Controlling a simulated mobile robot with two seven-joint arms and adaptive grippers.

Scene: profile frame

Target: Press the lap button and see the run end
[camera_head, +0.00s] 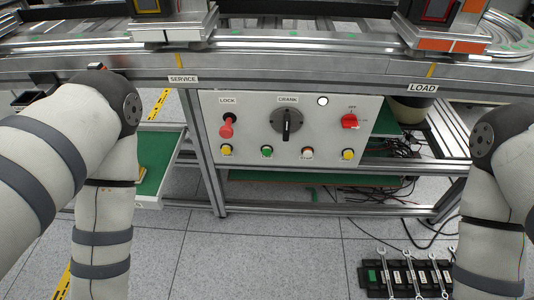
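A white control panel (285,130) hangs under the bench's front rail. Along its lower edge are a yellow button (226,149) at left, a green button (267,150), a pale button (307,151) and a yellow button (348,154) at right. Their small labels are too small to read surely, so I cannot tell which is the lap button. Above them are a red LOCK handle (226,127), a black CRANK knob (287,125), a white round lamp (322,101) and a red rotary switch (350,121). Both my arms bend downward at the sides; neither gripper is in view.
A conveyor track with carriers (172,28) runs along the bench top. A green-floored tray (160,170) sits at left under the bench. Wrenches lie on a black rack (408,278) on the floor at lower right, near loose cables. Floor before the panel is clear.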

